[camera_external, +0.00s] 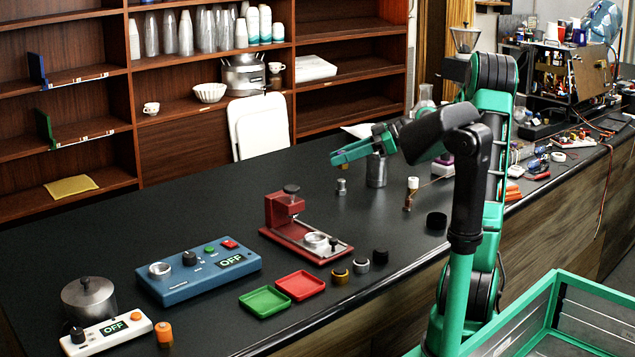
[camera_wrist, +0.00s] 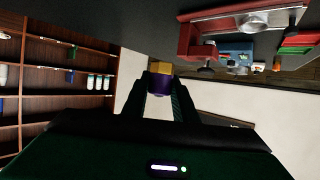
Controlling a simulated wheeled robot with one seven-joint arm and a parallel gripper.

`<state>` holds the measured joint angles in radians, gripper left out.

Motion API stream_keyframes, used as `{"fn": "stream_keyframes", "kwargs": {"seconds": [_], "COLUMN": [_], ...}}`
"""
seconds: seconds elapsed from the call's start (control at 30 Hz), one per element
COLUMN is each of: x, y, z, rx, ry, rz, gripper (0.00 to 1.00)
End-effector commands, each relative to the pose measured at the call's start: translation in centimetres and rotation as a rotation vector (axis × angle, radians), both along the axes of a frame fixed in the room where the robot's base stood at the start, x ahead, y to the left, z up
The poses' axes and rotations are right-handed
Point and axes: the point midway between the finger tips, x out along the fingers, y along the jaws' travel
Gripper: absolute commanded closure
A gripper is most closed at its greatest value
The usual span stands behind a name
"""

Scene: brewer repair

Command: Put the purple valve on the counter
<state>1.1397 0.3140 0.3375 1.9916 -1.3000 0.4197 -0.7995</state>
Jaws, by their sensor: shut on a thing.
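The purple valve (camera_wrist: 160,84) shows in the wrist view between my two dark fingertips. It has a purple body and a yellow-orange end pointing away from my palm. My gripper (camera_wrist: 161,100) is shut on it. In the external view my green gripper (camera_external: 350,152) is above the far part of the black counter (camera_external: 220,205), beside a grey metal cylinder. The valve cannot be made out clearly there, and whether it touches the counter cannot be told.
A metal cylinder (camera_external: 376,172) and a small metal weight (camera_external: 341,187) stand near my gripper. A red machine (camera_external: 290,225), a blue control box (camera_external: 200,268), a green tray (camera_external: 265,301) and a red tray (camera_external: 300,285) stand nearer.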

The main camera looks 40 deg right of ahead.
Motion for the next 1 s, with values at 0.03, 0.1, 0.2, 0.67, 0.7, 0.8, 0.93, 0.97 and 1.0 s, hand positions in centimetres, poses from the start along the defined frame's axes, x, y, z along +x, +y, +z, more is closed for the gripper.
{"fn": "stream_keyframes", "kwargs": {"seconds": [0.03, 0.1, 0.2, 0.67, 0.7, 0.8, 0.93, 0.97, 1.0], "x": [0.0, 0.4, 1.0, 2.9, 2.9, 2.5, 1.4, 1.2, 0.7], "y": [-0.1, 1.2, 3.2, 18.7, 20.3, 24.4, 29.5, 30.7, 32.2], "z": [1.2, 1.4, 1.4, 1.3, 1.3, 1.3, 1.2, 1.2, 1.2], "rx": [-0.006, -0.001, 0.0, -0.001, -0.002, -0.001, -0.002, -0.002, -0.002], "ry": [-0.004, -0.001, -0.002, -0.002, -0.002, -0.001, -0.002, -0.002, -0.002], "rz": [0.0, 0.011, 0.025, 0.138, 0.15, 0.178, 0.218, 0.225, 0.237], "gripper": [1.0, 1.0, 1.0, 1.0, 1.0, 1.0, 1.0, 1.0, 1.0]}}
